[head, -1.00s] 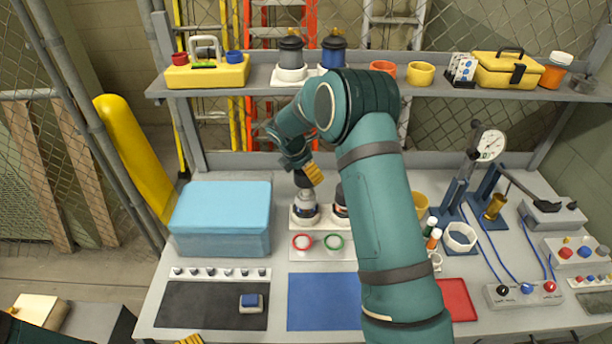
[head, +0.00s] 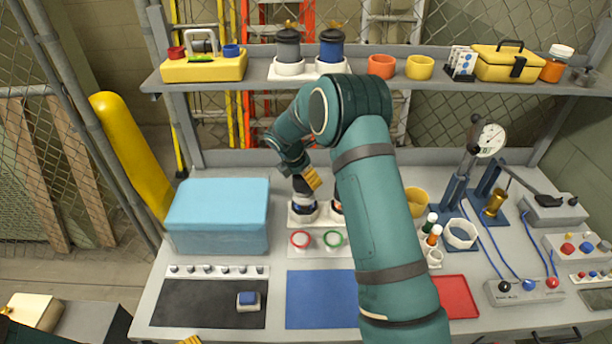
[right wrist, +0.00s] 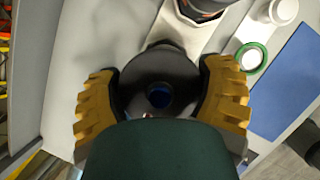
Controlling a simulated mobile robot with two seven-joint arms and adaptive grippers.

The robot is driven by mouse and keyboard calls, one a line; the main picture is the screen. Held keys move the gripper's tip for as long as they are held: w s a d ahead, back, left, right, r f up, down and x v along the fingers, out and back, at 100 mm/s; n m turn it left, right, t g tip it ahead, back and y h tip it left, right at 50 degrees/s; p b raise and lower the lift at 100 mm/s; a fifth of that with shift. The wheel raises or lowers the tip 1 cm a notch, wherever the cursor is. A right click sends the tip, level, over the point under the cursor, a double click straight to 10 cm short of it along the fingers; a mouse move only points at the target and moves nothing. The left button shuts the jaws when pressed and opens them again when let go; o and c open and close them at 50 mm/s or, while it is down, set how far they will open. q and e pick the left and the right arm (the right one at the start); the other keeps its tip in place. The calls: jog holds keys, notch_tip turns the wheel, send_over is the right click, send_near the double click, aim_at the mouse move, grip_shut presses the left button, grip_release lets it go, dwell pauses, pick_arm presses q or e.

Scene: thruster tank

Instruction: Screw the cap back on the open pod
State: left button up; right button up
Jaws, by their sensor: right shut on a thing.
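My right gripper (head: 308,182) is shut on a dark round cap (right wrist: 145,72), with yellow fingers on both sides of it in the right wrist view. A blue spot shows at the cap's middle. In the head view the cap sits right over the pod (head: 304,209), which stands upright in the white holder (head: 296,222). I cannot tell whether the threads have met. A second pod (head: 336,207) beside it is mostly hidden by my right arm. Of my left gripper only a yellow fingertip (head: 190,340) shows at the bottom edge.
A blue box (head: 218,216) stands to the left, and a blue mat (head: 320,300) lies clear in front. Bottles (head: 428,224) and a gauge stand (head: 462,185) are to the right.

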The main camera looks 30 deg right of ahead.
aim_at(299, 176)
jog(key=shift+f+b, duration=1.2)
jog(key=shift+f, duration=1)
dwell(2.0)
jog(key=o, duration=1.1)
jog(key=shift+r, duration=0.1)
jog(key=v, duration=1.2)
